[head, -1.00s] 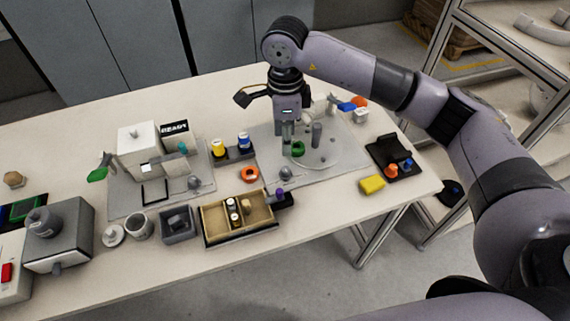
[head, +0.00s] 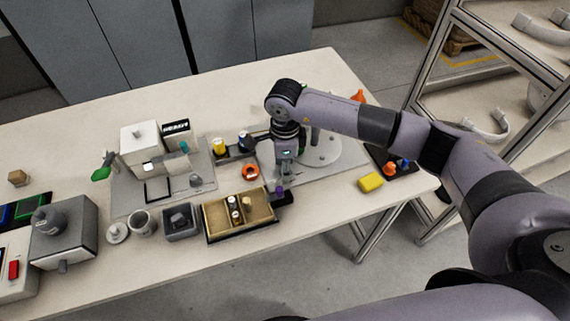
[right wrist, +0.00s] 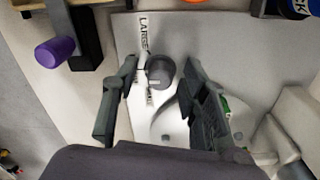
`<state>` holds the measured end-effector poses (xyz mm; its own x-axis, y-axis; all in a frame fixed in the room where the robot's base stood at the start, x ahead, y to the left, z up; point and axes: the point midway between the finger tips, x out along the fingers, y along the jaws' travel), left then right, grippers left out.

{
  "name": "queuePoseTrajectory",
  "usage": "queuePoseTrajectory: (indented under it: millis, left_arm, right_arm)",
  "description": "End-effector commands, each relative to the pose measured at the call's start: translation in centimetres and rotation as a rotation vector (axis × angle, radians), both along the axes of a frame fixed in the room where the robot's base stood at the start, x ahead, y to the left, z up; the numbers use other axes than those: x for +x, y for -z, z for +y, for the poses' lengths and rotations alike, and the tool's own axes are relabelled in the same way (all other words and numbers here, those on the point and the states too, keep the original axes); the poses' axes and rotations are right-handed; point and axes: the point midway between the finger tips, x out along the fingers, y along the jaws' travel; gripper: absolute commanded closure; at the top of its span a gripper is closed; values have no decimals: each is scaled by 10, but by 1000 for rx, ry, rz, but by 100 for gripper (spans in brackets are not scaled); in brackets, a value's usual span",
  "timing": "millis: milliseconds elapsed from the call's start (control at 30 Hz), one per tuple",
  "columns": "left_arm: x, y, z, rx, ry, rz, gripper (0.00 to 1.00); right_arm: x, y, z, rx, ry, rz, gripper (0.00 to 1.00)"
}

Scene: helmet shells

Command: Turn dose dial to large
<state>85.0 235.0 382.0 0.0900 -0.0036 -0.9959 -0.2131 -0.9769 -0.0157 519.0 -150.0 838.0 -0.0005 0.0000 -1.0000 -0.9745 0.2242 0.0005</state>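The dose dial (right wrist: 160,72) is a dark grey round knob on a pale plate in the right wrist view. A printed LARGE label (right wrist: 143,32) lies beyond it, and a second small label near it is partly hidden and unreadable. My right gripper (right wrist: 158,75) is open, with one finger on each side of the dial; I cannot tell whether either touches it. In the head view my right gripper (head: 281,180) points down at the plate's front left part and the dial is hidden by it. My left gripper is not in view.
A purple cylinder (right wrist: 55,52) on a black block sits close left of the gripper. A wooden tray (head: 212,226), an orange ring (head: 250,172) and a yellow sponge-like block (head: 370,182) are nearby. Bare table lies along the front right edge.

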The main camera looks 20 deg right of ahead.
Motion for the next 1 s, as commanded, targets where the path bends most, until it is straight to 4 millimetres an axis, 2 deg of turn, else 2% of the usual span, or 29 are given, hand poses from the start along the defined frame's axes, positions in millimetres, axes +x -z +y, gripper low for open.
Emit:
queuePoseTrajectory:
  millis: [67,600,1000]
  left_arm:
    - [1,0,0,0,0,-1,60]
    - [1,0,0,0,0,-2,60]
    - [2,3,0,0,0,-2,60]
  right_arm:
    - [0,0,0,0,0,0,65]
    - [0,-1,0,0,1,0,100]
    - [0,0,0,0,36,-1,100]
